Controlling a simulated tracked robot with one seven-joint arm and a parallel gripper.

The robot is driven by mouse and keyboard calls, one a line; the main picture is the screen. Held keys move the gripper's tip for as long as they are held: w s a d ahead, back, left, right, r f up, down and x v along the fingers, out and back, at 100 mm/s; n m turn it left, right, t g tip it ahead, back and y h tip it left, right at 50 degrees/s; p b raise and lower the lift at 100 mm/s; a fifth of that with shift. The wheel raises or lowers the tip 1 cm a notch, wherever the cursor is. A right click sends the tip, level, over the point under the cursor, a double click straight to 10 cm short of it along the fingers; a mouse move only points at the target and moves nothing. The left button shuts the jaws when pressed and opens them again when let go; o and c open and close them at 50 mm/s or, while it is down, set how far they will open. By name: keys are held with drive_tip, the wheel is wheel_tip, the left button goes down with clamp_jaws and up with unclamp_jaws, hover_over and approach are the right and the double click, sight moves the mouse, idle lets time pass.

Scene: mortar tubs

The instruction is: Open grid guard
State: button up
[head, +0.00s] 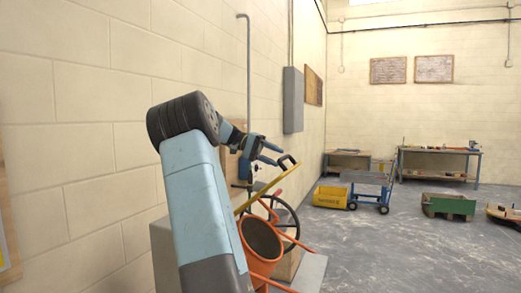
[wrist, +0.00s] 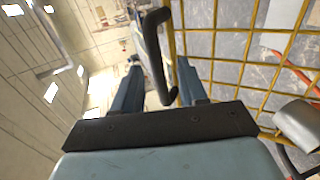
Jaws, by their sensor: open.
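The grid guard (wrist: 235,62) is a mesh of yellow bars filling the right of the wrist view. A black bent handle (wrist: 151,38) stands at the guard's edge. My gripper (wrist: 158,66) is open, with one blue finger on each side of the handle in the wrist view. I cannot tell whether either finger touches it. In the head view my gripper (head: 273,154) is at the guard's upper end.
A wheel (head: 290,224) stands behind the orange tub. A block wall (head: 85,150) runs close along the left. The grey floor (head: 390,250) at right is clear.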

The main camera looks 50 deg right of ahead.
drive_tip(key=v, duration=1.2)
drive_tip(key=shift+w+a, duration=0.2)
drive_tip(key=shift+w, duration=0.15)
drive_tip(key=s+a+f+n+t+y, duration=0.1)
drive_tip(key=s+a+f+n+t, duration=0.3)
drive_tip(key=s+a, duration=0.4)
drive_tip(key=s+a+f+n+t+y, duration=0.2)
drive_tip(key=s+a+f+n+t, duration=0.3)
drive_tip(key=a, duration=1.5)
drive_tip(key=s+a+f+n+t+y, duration=0.1)
drive_tip(key=s+a+f+n+t, duration=0.3)
drive_tip(key=s+a+f+t, duration=0.4)
drive_tip(key=s+a+t, duration=0.1)
drive_tip(key=s+a, duration=0.4)
drive_tip(key=a, duration=0.1)
drive_tip(key=shift+s+n+t+y, duration=0.15)
drive_tip(key=shift+n+t+y, duration=0.25)
drive_tip(key=shift+s, duration=0.1)
